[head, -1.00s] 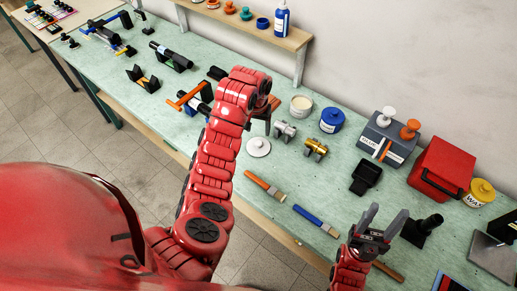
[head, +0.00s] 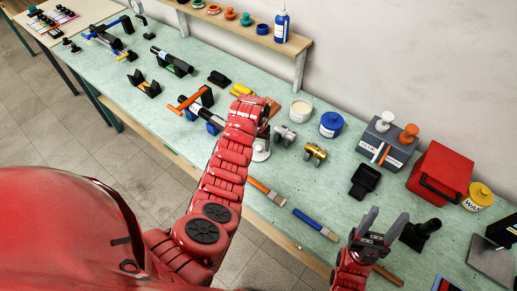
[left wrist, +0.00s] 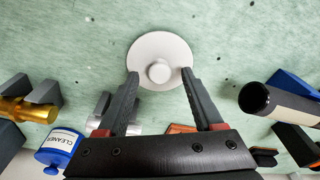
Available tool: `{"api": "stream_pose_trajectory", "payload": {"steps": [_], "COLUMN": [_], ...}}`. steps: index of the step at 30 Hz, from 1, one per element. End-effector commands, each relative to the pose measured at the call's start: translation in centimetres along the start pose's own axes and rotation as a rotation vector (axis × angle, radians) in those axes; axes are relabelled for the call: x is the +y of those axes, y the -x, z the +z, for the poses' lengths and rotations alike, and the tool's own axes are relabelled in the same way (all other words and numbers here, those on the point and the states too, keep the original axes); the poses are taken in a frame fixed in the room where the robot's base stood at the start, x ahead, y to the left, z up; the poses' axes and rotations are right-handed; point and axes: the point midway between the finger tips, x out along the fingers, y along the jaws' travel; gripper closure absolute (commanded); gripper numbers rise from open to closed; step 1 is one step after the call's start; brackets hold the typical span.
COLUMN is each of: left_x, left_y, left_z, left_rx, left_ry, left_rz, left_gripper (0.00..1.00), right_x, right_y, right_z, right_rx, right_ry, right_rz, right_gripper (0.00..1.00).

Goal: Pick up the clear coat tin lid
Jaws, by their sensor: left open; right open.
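The clear coat tin lid is a flat white disc with a round knob (left wrist: 158,61), lying on the green bench top in the left wrist view. In the head view the lid (head: 262,152) is partly hidden by my left arm. My left gripper (left wrist: 160,77) is open, its fingertips on either side of the lid's near part, with the knob between and just beyond them. Whether the fingers touch the lid I cannot tell. An open white tin (head: 301,110) with pale contents stands behind the lid. My right gripper (head: 388,214) is open and empty at the bench's front right.
Silver (head: 284,135) and gold (head: 315,153) fittings stand right of the lid, with a blue-lidded cleaner tin (head: 331,125) behind. Two brushes, orange-handled (head: 265,190) and blue-handled (head: 315,223), lie in front. A dark cylinder (left wrist: 255,98) is close on the lid's other side.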

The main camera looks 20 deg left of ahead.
Motion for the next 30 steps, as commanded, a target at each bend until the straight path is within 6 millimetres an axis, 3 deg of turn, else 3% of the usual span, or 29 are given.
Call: {"api": "stream_pose_trajectory", "payload": {"steps": [11, 22, 30], "left_x": [-0.03, -0.02, -0.02], "left_y": [-0.62, -0.61, -0.60], "left_z": [0.13, 0.14, 0.14], "left_rx": [-0.002, -0.002, -0.002], "left_ry": [-0.001, -0.001, -0.001], "left_rz": [-0.002, -0.001, -0.001], "left_gripper": [0.34, 1.00, 1.00], "right_x": [0.01, 0.01, 0.01], "right_y": [-0.19, -0.20, -0.20], "right_z": [-0.03, -0.03, -0.04], "right_rx": [0.000, 0.000, 0.000], "right_ry": [0.000, 0.000, 0.000], "right_rz": [0.000, 0.000, 0.000], "right_gripper": [0.46, 0.46, 0.46]}}
